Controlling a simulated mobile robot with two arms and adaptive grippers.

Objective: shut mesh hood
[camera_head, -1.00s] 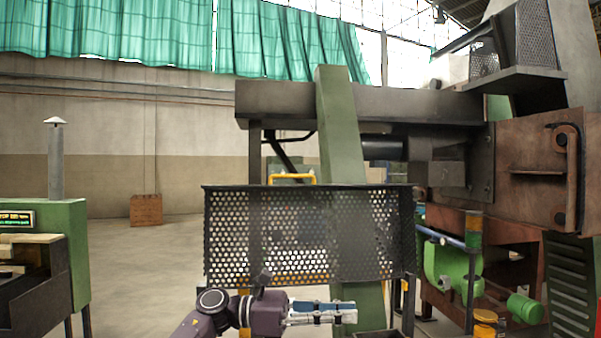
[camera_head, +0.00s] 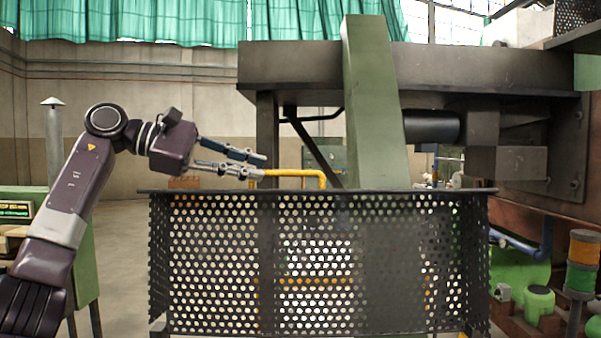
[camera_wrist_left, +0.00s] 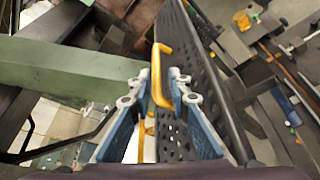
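The mesh hood (camera_head: 318,265) is a dark perforated panel that stands upright in the middle of the head view, with a side panel at its right end. A yellow bar handle (camera_head: 300,173) rises at its top edge. In the left wrist view the handle (camera_wrist_left: 158,75) lies between my fingertips, with gaps beside it. My left gripper (camera_head: 258,165) is open, just above the hood's top edge at the handle's left end. I see no clear contact. My right gripper is in neither view.
A green slanted post (camera_head: 375,110) and a dark beam (camera_head: 300,68) stand behind the hood. Green machinery and a stack light (camera_head: 582,262) are at the right. A green cabinet (camera_head: 85,265) is at the left, with open floor behind.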

